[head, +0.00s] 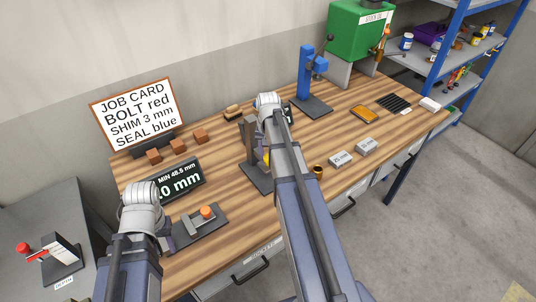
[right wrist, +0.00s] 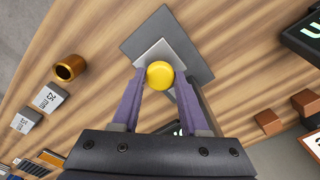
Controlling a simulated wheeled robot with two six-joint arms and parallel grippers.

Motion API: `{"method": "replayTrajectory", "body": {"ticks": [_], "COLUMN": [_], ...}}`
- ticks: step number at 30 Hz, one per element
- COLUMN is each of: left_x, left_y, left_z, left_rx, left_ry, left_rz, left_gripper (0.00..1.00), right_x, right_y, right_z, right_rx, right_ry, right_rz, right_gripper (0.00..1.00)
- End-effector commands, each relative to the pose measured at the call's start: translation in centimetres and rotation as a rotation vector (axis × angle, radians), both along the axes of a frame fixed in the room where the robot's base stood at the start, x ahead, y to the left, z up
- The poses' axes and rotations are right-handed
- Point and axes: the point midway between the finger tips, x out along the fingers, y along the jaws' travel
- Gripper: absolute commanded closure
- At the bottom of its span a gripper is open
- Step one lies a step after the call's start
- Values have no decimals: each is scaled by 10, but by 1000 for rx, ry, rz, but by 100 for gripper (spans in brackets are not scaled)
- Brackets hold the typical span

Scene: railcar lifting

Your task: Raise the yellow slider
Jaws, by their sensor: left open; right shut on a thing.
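The yellow slider shows as a round yellow knob (right wrist: 160,72) in the right wrist view. My right gripper (right wrist: 159,79) is shut on it, one purple finger at each side. A sliver of yellow (head: 266,158) also shows in the head view beside the dark upright post (head: 248,138) of a stand. The stand's grey base plate (right wrist: 190,50) lies on the table. My right arm hides most of the slider in the head view. My left gripper (head: 168,241) is open at the front left, near a grey fixture (head: 190,233) with an orange knob; its fingers are mostly hidden.
The wooden table (head: 225,205) holds a display (head: 180,181), several brown blocks (head: 178,146), a job card (head: 135,112), a blue press (head: 306,75), two grey blocks (head: 341,159) and a brass ring (head: 318,172). A green box (head: 358,32) stands at the back right.

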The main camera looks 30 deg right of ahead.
Motion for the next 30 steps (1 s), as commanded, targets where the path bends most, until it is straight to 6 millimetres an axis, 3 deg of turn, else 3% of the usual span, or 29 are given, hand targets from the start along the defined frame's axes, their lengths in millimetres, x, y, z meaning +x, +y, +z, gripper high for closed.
{"method": "replayTrajectory", "body": {"ticks": [11, 22, 23, 30], "left_x": [0, 0, 0, 0], "left_y": [0, 0, 0, 0], "left_z": [55, 55, 55, 55], "left_rx": [-2, -2, -2, -2], "left_ry": [-1, -1, -1, -1], "left_rz": [11, 13, 13, 13], "left_gripper": [50, 50, 50, 50], "right_x": [1, 1, 1, 0], "right_y": [0, 0, 0, 0], "right_z": [55, 55, 55, 55], "right_rx": [-1, -1, -1, -1], "right_ry": [-1, -1, -1, -1], "right_rz": [0, 0, 0, 0], "right_gripper": [100, 100, 54, 27]}}
